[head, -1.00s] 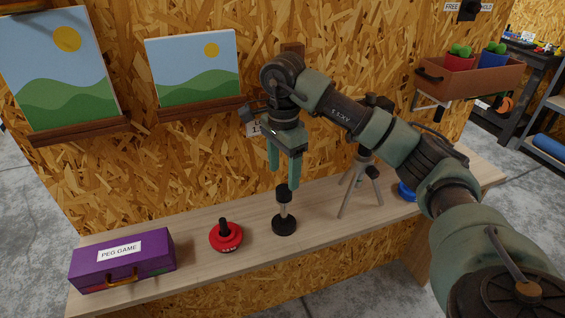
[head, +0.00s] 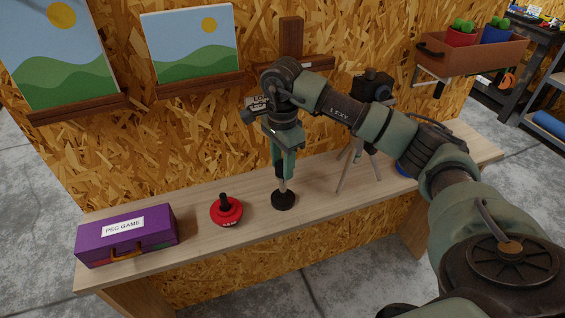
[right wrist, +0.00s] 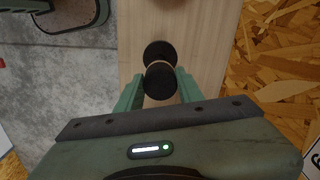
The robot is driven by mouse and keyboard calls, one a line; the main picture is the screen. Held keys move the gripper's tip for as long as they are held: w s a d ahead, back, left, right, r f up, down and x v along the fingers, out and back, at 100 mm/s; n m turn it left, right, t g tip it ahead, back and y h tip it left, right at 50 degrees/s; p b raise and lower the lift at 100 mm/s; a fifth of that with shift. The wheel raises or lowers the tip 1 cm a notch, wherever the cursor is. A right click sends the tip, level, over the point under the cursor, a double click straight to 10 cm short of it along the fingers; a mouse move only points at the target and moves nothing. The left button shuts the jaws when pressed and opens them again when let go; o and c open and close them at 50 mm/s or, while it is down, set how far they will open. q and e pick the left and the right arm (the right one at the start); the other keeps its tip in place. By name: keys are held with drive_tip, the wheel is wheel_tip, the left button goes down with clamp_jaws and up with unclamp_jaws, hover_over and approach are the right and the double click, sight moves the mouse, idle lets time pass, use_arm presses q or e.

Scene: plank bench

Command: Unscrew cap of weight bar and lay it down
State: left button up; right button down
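The weight bar stands upright on the bench, with a round black base (head: 283,200), a thin light rod (head: 283,186) and a black cap (head: 281,171) on top. My right gripper (head: 283,166) points down over it, its fingers on both sides of the cap. In the right wrist view the black cap (right wrist: 160,81) lies between the two green fingertips, with the base (right wrist: 159,51) beyond it. I cannot tell whether the fingers press on the cap or leave a small gap. A red weight disc (head: 235,216) with a black knob lies to the left. My left gripper is out of view.
A purple PEG GAME case (head: 128,240) stands at the bench's left end. A tripod with a black device (head: 373,84) stands right of the bar, partly behind my arm. The plank bench (head: 190,210) is clear between case and disc and along its front edge.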

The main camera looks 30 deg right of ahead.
drive_tip(key=shift+n+b, duration=0.45)
drive_tip(key=shift+n, duration=0.95)
drive_tip(key=shift+f+n+b, duration=0.1)
drive_tip(key=shift+n+b, duration=0.45)
drive_tip(key=shift+n, duration=0.95)
drive_tip(key=shift+n+b, duration=0.6)
drive_tip(key=shift+n, duration=0.8)
